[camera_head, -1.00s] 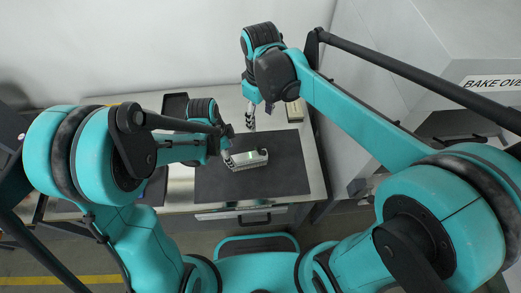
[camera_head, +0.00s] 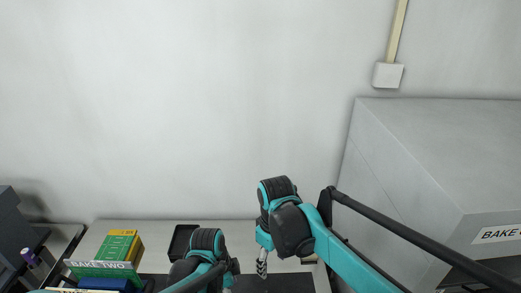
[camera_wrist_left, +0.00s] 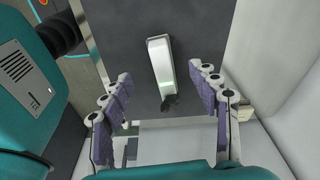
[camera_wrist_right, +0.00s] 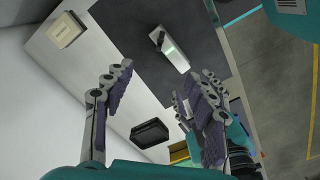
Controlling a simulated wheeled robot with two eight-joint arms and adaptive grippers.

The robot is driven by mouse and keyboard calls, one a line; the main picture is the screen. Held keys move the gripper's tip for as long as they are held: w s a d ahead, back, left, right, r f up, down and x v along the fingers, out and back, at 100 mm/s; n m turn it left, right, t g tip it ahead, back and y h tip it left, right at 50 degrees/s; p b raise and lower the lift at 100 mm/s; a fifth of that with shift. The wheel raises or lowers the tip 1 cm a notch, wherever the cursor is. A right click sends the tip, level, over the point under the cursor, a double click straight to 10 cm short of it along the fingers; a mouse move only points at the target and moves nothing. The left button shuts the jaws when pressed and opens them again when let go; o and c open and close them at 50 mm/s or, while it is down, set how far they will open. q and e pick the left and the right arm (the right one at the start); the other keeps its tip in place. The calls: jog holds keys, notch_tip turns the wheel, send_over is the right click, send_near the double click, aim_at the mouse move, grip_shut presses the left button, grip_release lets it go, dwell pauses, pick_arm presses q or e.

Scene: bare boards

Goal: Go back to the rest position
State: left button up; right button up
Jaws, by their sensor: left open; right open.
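My right gripper (camera_head: 262,266) hangs over the worktop in the head view, its fingers pointing down. In the right wrist view its fingers (camera_wrist_right: 167,82) are spread apart with nothing between them. My left gripper is mostly hidden behind its own wrist in the head view. In the left wrist view its fingers (camera_wrist_left: 165,80) are spread and empty. A pale, long device (camera_wrist_left: 160,66) lies on the dark mat (camera_wrist_left: 200,25), beyond the left fingertips. It also shows in the right wrist view (camera_wrist_right: 173,52), apart from the right fingers.
A black tray (camera_head: 181,240) lies at the back of the worktop (camera_head: 150,235). Green and yellow boxes (camera_head: 110,254) stand at the left. A large grey oven housing (camera_head: 440,150) borders the right. A small pale box (camera_wrist_right: 66,30) sits near the worktop's edge.

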pick_arm(q)
jog(key=s+a+r+n+t+y+b, duration=0.1)
jog(key=s+a+r+n+t+b, duration=0.1)
jog(key=n, duration=0.6)
jog(key=s+a+r+n+t+y+b, duration=0.1)
jog(key=s+a+r+n+t+b, duration=0.1)
jog(key=s+a+r+n+t, duration=0.3)
jog(key=a+n, duration=0.3)
jog(key=a, duration=0.1)
jog(key=shift+s+r+b, duration=0.3)
jog(key=shift+s+b, duration=0.1)
pick_arm(e)
jog(key=s+d+f+m+t, duration=0.5)
jog(key=s+d+m+t, duration=0.2)
jog(key=d, duration=0.6)
jog(key=shift+s+d+f+m, duration=0.15)
jog(key=shift+s+m, duration=0.85)
jog(key=shift+s, duration=0.2)
